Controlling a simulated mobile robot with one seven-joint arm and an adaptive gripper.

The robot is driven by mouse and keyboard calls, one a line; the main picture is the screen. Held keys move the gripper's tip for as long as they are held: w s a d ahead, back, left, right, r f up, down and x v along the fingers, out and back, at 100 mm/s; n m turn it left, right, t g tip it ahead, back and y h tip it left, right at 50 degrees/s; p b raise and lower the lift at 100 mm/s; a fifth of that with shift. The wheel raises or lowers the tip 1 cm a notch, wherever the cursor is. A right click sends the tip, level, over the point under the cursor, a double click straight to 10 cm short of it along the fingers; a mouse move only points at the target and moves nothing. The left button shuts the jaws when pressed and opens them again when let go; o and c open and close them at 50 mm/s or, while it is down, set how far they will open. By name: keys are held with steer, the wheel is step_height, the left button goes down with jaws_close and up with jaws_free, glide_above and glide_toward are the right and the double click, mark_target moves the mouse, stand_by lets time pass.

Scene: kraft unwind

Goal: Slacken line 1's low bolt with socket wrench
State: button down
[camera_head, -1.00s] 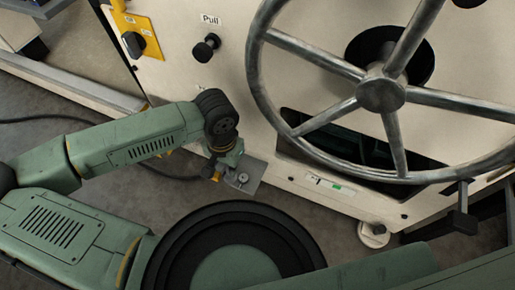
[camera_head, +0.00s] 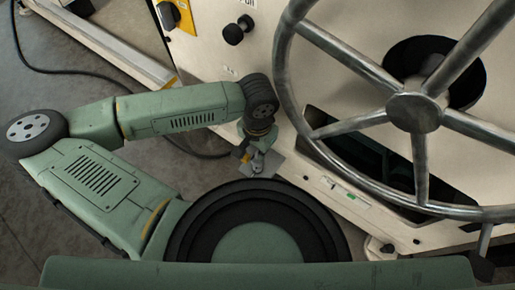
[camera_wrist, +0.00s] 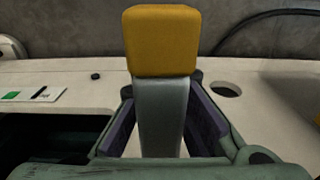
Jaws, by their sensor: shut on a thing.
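My gripper (camera_wrist: 162,122) is shut on the socket wrench (camera_wrist: 161,42), whose yellow block-shaped end and grey shank stand up between the two fingers in the wrist view. In the head view my gripper (camera_head: 255,150) is low beside the cream machine's lower edge, and a bit of yellow on the wrench (camera_head: 246,157) shows there. A small grey plate (camera_head: 271,168) lies just below it. I cannot make out line 1's low bolt for certain; the wrench's working end is hidden from the wrist view.
A big metal handwheel (camera_head: 413,112) stands out from the machine at right. A black knob (camera_head: 238,30) and a yellow switch plate (camera_head: 183,16) are on the panel. A cable (camera_head: 75,72) lies on the floor. The wrist view shows a round hole (camera_wrist: 226,89) in the cream panel.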

steer(key=shift+f+b, duration=0.3)
steer(key=shift+f, duration=1.1)
steer(key=shift+f+b, duration=0.85)
steer(key=shift+b, duration=1.85)
stand_by(1.7)
steer(key=shift+f+n+b, duration=0.2)
steer(key=shift+n+b, duration=0.4)
steer(key=shift+n, duration=0.1)
steer(key=shift+r+n, duration=0.15)
steer(key=shift+n, duration=0.25)
